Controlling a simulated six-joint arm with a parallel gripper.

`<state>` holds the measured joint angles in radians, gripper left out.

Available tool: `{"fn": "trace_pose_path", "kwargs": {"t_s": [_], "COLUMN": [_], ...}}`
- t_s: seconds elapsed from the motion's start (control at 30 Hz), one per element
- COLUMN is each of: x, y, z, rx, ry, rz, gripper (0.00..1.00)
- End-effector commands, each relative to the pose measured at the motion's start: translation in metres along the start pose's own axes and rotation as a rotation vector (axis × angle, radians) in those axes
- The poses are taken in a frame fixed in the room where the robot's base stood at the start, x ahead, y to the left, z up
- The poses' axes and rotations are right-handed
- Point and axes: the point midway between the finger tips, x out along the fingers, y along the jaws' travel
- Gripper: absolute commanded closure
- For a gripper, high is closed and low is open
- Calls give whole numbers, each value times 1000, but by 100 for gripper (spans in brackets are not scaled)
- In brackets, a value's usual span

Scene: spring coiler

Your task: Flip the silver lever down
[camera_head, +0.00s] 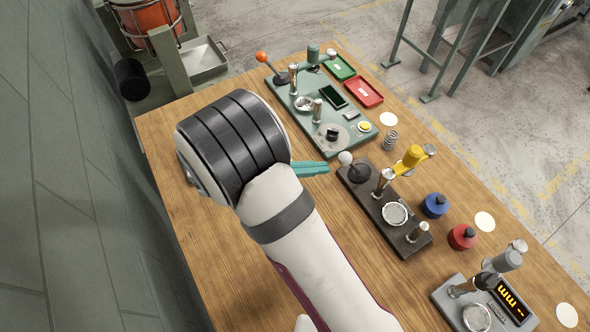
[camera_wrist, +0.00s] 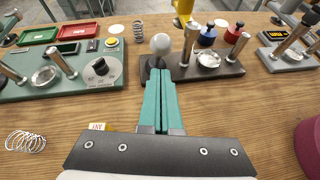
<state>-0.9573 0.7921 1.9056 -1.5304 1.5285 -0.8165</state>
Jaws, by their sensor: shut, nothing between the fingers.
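The silver lever has a pale grey ball knob (camera_head: 345,158) on a stem rising from a dark round boot at the near left end of a dark base plate (camera_head: 390,222). The same knob shows in the wrist view (camera_wrist: 160,44), just beyond my fingertips. My gripper (camera_head: 325,168) has teal fingers, shut and empty, pointing at the lever from the left. In the wrist view the closed fingers (camera_wrist: 158,74) reach up the middle, their tips just below the knob in the picture. I cannot tell whether they touch it.
A green panel (camera_head: 350,141) with an orange-knobbed lever (camera_head: 261,57) stands farther back. A loose spring (camera_head: 390,140) stands behind. A grey display unit (camera_head: 452,297) is front right.

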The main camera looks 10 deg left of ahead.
Motion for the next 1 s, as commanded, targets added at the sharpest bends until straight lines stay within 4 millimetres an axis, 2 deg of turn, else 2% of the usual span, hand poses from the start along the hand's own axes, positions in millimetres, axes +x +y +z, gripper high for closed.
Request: {"fn": "trace_pose_path", "kwargs": {"t_s": [0.2, 0.67, 0.87, 1.0], "x": [10, 12, 18, 27], "y": [0, 1, 4, 7], "z": [11, 15, 29, 46], "rx": [0, -2, -8, -21], "ry": [0, 17, 103, 208], "rz": [0, -3, -15, -29], "gripper": [100, 100, 100, 100]}}
